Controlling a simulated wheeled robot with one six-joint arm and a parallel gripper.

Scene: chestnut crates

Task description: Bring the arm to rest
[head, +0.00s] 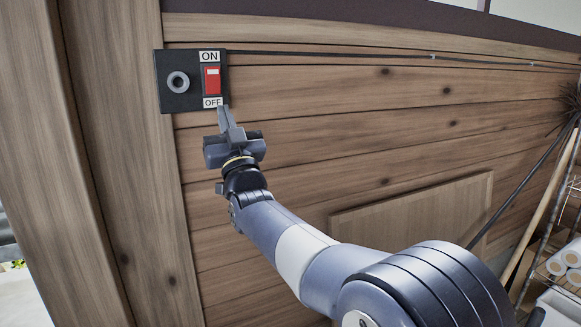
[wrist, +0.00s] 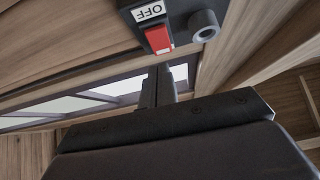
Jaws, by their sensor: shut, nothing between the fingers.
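My arm reaches up and to the left across the head view toward a wooden plank wall (head: 300,130). My gripper (head: 224,108) is shut and empty, its fingertips just below the black switch box (head: 165,98) near the OFF label. I cannot tell whether the tips touch the box. The box carries a red rocker switch (head: 212,80) between ON and OFF labels, and a round grey knob (head: 178,82).
A black cable (head: 400,56) runs along the wall to the right of the box. A wooden board (head: 415,215) is fixed low on the wall. Long-handled tools (head: 540,200) and a rack with rolls (head: 565,262) stand at the right edge. A thick wooden post (head: 75,150) is at left.

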